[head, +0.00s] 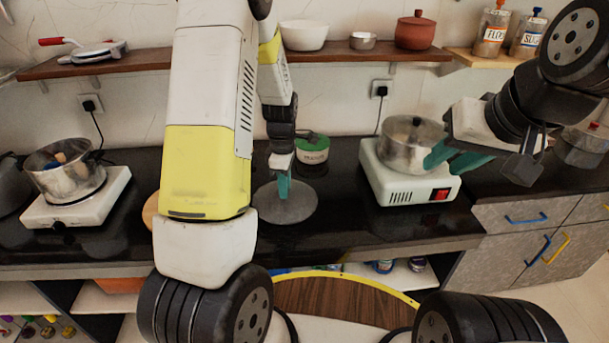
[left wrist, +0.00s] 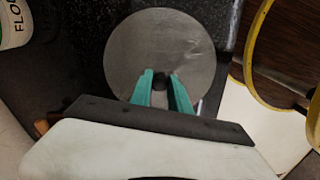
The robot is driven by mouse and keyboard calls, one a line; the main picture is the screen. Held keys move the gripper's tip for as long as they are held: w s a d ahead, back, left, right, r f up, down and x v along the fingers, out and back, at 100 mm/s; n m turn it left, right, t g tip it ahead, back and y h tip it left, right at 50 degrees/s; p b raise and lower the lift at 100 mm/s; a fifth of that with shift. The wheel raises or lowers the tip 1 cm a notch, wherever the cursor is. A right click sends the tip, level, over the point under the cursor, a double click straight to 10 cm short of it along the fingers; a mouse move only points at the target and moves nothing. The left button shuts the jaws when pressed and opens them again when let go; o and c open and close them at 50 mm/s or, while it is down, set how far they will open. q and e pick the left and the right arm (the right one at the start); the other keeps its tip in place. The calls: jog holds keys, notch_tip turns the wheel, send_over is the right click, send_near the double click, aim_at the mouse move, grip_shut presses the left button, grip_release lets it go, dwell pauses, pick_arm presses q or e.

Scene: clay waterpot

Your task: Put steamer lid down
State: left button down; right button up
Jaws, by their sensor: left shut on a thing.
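The steamer lid (head: 300,206) is a flat grey round disc at the middle of the dark counter. It also shows in the left wrist view (left wrist: 158,45), with its dark knob between my teal fingers. My left gripper (head: 283,190) points down and is shut on the lid's knob; in the left wrist view its fingertips (left wrist: 161,82) are close to either side of it. The lid lies at or just above the counter; I cannot tell if it touches. My right gripper (head: 452,160) is open and empty, in front of the metal pot (head: 408,150) on the right cooker.
The right cooker (head: 400,182) is white with a red switch. Another pot (head: 72,178) stands on a left hot plate (head: 75,208). A green-labelled container (head: 313,152) is behind the lid. The counter between lid and right cooker (head: 350,215) is clear.

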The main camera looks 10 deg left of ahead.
aim_at(294, 188)
pick_arm(q)
jog(key=w+d, duration=0.2)
jog(key=w, duration=0.1)
jog(key=shift+w+f, duration=0.15)
jog(key=shift+f, duration=1.75)
jog(key=shift+f, duration=0.1)
jog(key=c, duration=1.2)
grip_release()
jog(key=shift+c, duration=0.2)
